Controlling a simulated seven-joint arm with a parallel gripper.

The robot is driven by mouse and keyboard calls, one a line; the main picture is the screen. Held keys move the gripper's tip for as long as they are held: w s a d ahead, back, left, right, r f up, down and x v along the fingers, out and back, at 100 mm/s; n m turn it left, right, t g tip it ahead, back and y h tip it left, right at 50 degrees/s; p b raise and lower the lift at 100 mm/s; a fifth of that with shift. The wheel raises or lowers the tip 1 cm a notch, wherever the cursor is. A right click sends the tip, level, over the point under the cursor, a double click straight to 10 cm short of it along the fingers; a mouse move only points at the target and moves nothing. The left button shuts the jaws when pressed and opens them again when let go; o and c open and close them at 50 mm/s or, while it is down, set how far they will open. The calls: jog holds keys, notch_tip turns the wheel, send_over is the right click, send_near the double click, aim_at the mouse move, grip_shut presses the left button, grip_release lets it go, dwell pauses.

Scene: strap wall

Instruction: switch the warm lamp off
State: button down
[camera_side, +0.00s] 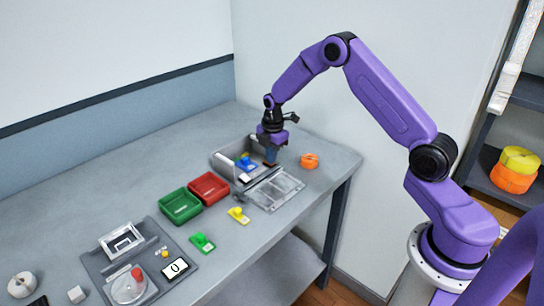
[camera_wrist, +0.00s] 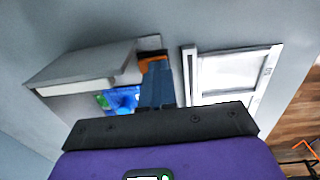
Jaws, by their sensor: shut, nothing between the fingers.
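My gripper (camera_side: 270,158) is shut and empty, pointing down at the right end of an open grey box (camera_side: 225,165) on the table. In the wrist view its blue-grey fingers (camera_wrist: 157,70) are together, with an orange piece just beyond the tips; I cannot tell whether they touch it. I cannot clearly identify a warm lamp. A grey panel (camera_side: 98,264) at the table's front left carries a white frame (camera_side: 121,240), small yellow-orange parts (camera_side: 164,252), a red knob (camera_side: 137,273) on a round clear piece, and a display (camera_side: 176,268) reading 0.
A framed clear lid (camera_side: 276,189) lies beside the box, with a blue item (camera_side: 244,161) inside the box. Red (camera_side: 209,187) and green (camera_side: 180,205) trays, green (camera_side: 202,243) and yellow (camera_side: 238,215) clips, and an orange roll (camera_side: 310,160) are nearby. The table's back left is clear.

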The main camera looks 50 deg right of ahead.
jog(key=shift+w+f+t, duration=0.2)
jog(key=shift+w+t, duration=0.1)
jog(key=shift+w, duration=0.4)
jog(key=shift+s+r, duration=0.1)
notch_tip(320, 180, up, 14)
jog(key=s, duration=0.1)
jog(key=shift+r, duration=0.15)
jog(key=shift+s+a, duration=0.1)
